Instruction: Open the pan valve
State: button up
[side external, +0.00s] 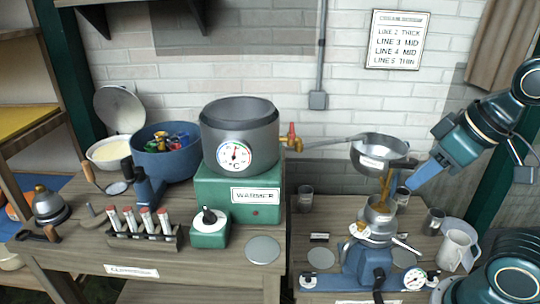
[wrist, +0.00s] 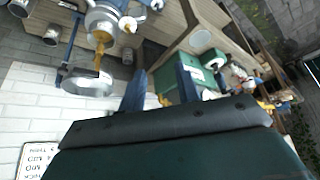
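A grey pan (side external: 240,118) with a temperature dial sits on the green warmer (side external: 238,195). A brass valve with a red handle (side external: 292,138) sticks out of its right side, beside a long spout leading to a metal bowl (side external: 384,152). An amber stream (side external: 385,188) hangs below the bowl, over the metal cup (side external: 380,210) of a blue machine. My gripper (side external: 410,182) is right of the bowl, apart from the valve. In the wrist view its two blue fingers (wrist: 160,82) are spread with nothing held. A small yellow piece (wrist: 163,100), perhaps the valve, shows beyond them.
The blue machine (side external: 365,262) and a white mug (side external: 457,250) stand below my gripper. A blue pot (side external: 166,160) and a rack of red-topped tubes (side external: 142,234) are at left. A brick wall with a sign (side external: 398,40) is behind.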

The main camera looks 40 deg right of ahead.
notch_tip(320, 180, up, 11)
jog(key=m+g, duration=0.6)
jog(key=m, duration=0.3)
send_over(293, 130)
jog(key=shift+r, duration=0.15)
jog(key=shift+f, duration=6.9)
grip_shut()
